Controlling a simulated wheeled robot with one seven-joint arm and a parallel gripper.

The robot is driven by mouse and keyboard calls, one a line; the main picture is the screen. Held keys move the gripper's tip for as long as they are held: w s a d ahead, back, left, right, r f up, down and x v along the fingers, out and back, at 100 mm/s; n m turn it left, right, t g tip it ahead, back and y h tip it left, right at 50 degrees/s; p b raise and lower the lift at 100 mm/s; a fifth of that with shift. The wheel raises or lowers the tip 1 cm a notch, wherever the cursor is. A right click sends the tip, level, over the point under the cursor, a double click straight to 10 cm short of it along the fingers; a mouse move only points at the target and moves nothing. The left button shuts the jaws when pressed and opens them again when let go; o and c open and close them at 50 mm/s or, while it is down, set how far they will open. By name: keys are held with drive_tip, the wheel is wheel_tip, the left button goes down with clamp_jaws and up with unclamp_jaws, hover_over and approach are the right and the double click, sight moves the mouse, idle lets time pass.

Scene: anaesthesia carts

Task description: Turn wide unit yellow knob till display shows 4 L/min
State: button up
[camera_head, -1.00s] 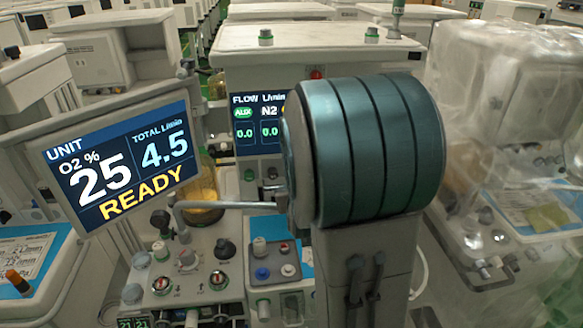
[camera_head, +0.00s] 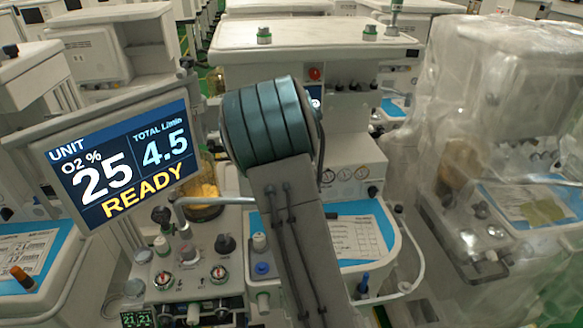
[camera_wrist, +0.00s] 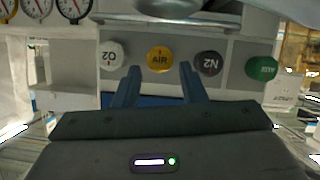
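In the wrist view a yellow knob marked AIR (camera_wrist: 160,57) sits in a panel row with a white O2 knob (camera_wrist: 112,54), a dark N2 knob (camera_wrist: 208,65) and a green AUX knob (camera_wrist: 261,68). My gripper (camera_wrist: 159,68) is open, its two blue fingers pointing at the yellow knob, one toward each side of it. I cannot tell whether they touch it. In the head view my arm hides the gripper, the knobs and most of the flow display. The unit screen (camera_head: 122,165) reads O2 25 %, total 4.5 L/min and READY.
The wide unit's white top (camera_head: 320,36) stands behind my arm. A plastic-covered cart (camera_head: 500,90) is at the right. A blue worktop with a paper (camera_head: 352,238) lies right of my arm. Round gauges (camera_wrist: 74,8) show at the wrist view's upper left.

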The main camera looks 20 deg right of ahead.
drive_tip(key=shift+p+x, duration=0.4)
drive_tip(key=shift+x, duration=1.25)
drive_tip(key=c, duration=0.7)
drive_tip(key=m+y+b, duration=0.1)
drive_tip(key=b, duration=0.2)
drive_tip(key=m+b, duration=0.1)
drive_tip(key=b, duration=0.2)
drive_tip(key=shift+s+d+f+m+t+y+b, duration=0.1)
drive_tip(key=shift+d+f+m+t+y+b, duration=0.05)
drive_tip(key=shift+m+t+y+b, duration=0.2)
drive_tip(key=o, duration=0.7)
